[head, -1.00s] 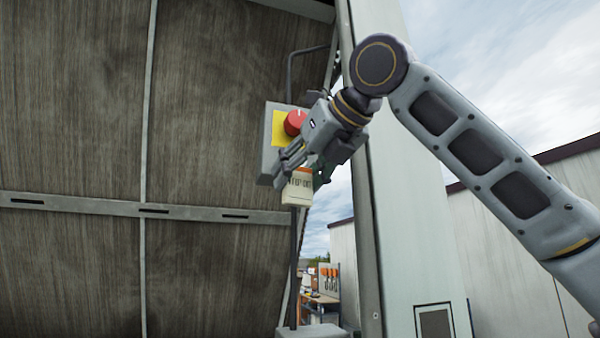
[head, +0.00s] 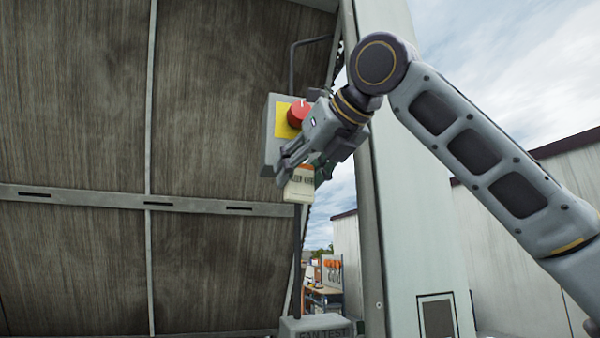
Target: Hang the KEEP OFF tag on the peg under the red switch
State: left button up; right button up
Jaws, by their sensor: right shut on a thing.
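The red switch (head: 298,113) sits on a yellow plate (head: 284,120) on the front of a grey box (head: 269,150). My right gripper (head: 287,172) is shut on the KEEP OFF tag (head: 299,188), just below and in front of the switch. The tag is cream with an orange band at its top and dark lettering too small to read surely. It hangs down from the fingers, slightly tilted, at the box's lower edge. The gripper hides the lower right of the box, and I cannot see the peg. My left gripper is out of view.
A dark conduit (head: 292,70) rises behind the box, and a post runs down to a grey base box (head: 318,328) with lettering. A pale upright column (head: 410,230) stands close right of my gripper. A ribbed brown panel wall (head: 75,120) fills the left.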

jog(key=o, duration=1.2)
jog(key=shift+d, duration=0.1)
jog(key=v, duration=1.2)
jog(key=shift+f, duration=0.15)
